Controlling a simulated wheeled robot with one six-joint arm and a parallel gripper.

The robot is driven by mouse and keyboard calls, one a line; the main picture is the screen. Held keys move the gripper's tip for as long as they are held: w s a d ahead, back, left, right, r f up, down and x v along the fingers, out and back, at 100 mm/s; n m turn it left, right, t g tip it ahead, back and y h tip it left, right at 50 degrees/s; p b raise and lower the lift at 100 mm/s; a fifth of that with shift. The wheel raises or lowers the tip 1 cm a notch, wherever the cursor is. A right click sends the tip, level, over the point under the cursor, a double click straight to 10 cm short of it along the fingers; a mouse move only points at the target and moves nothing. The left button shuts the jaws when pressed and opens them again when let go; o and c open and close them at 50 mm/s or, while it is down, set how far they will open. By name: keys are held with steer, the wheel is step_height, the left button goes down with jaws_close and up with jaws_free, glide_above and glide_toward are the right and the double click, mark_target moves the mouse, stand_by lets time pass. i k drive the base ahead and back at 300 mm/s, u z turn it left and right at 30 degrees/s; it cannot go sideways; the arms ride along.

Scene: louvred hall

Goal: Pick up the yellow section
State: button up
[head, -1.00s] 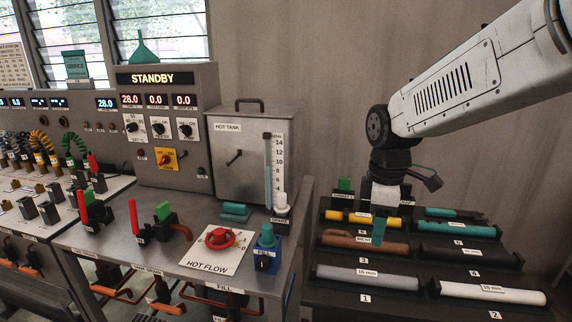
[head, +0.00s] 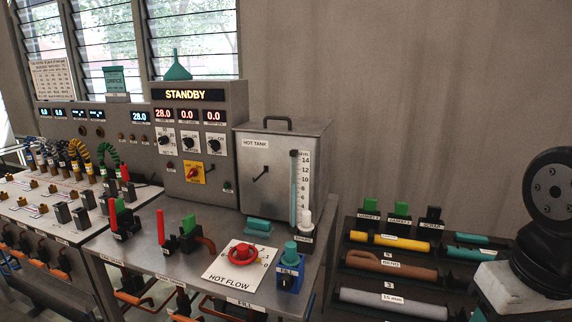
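Black and white links of my arm show at the right edge, to the right of the yellow section. My gripper is outside the picture, so its fingers cannot be seen.
A grey section (head: 392,303) lies at the front of the rack (head: 350,290). The steel bench with the hot tank (head: 278,180) and red valve wheel (head: 242,252) stands left of the rack.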

mark_target(371, 238)
steer(key=z, duration=1.1)
steer(key=k, duration=0.5)
steer(key=u, duration=0.55)
steer(key=i, duration=0.9)
steer(key=z, duration=0.05)
